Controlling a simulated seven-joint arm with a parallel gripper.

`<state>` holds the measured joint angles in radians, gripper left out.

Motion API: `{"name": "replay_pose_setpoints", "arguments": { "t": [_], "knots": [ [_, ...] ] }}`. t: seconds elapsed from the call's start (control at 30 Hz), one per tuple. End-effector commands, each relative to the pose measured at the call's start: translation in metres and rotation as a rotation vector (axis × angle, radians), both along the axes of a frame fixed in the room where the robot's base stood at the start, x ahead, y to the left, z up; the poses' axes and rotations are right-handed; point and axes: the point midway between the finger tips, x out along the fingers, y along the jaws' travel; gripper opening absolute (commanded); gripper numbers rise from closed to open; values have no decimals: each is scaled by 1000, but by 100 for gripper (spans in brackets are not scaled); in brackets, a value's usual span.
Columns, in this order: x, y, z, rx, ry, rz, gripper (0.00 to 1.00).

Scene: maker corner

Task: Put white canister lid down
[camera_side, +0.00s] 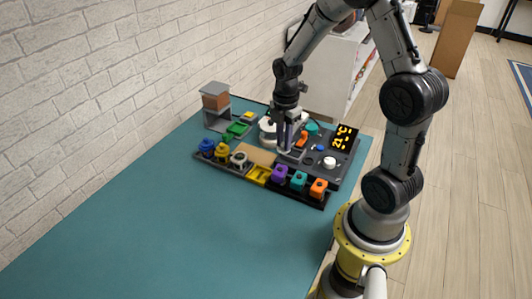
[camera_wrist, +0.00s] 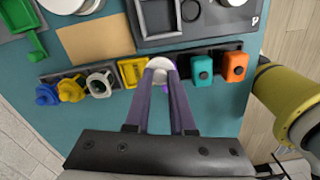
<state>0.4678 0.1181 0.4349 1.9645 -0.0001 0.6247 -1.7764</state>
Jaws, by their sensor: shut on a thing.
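My gripper (camera_side: 285,146) points down over the tool board, near its front row of coloured blocks. In the wrist view my gripper (camera_wrist: 161,78) has its two fingers shut on a small round white lid (camera_wrist: 160,64). The lid also shows as a pale spot at the fingertips in the side view (camera_side: 284,151). A white round canister (camera_side: 267,130) stands just behind and left of my gripper. It is cut off at the top edge of the wrist view (camera_wrist: 62,5). The lid seems to be held above the board, but its exact height is hard to tell.
A purple block (camera_side: 279,173) stands close to the fingers, with teal (camera_side: 298,180) and orange (camera_side: 318,188) blocks to its right. Yellow and blue pieces stand left. A tan pad (camera_wrist: 95,39) is bare. The front table is clear.

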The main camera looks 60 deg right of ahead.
Motion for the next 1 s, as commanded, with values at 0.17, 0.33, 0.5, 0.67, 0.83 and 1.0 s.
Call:
{"name": "replay_pose_setpoints", "arguments": {
  "t": [0.17, 0.33, 0.5, 0.67, 0.83, 1.0],
  "knots": [
    [34, -17, -18, 0, 1, 0, 0],
    [57, -28, -47, 2, 3, 0, 0],
    [72, -36, -66, 0, 1, 0, 0],
    [77, -38, -72, 0, 0, 0, 0],
    [80, -40, -89, 2, 4, 0, 0],
    [80, -40, -107, 0, 0, 0, 0]
  ]
}}
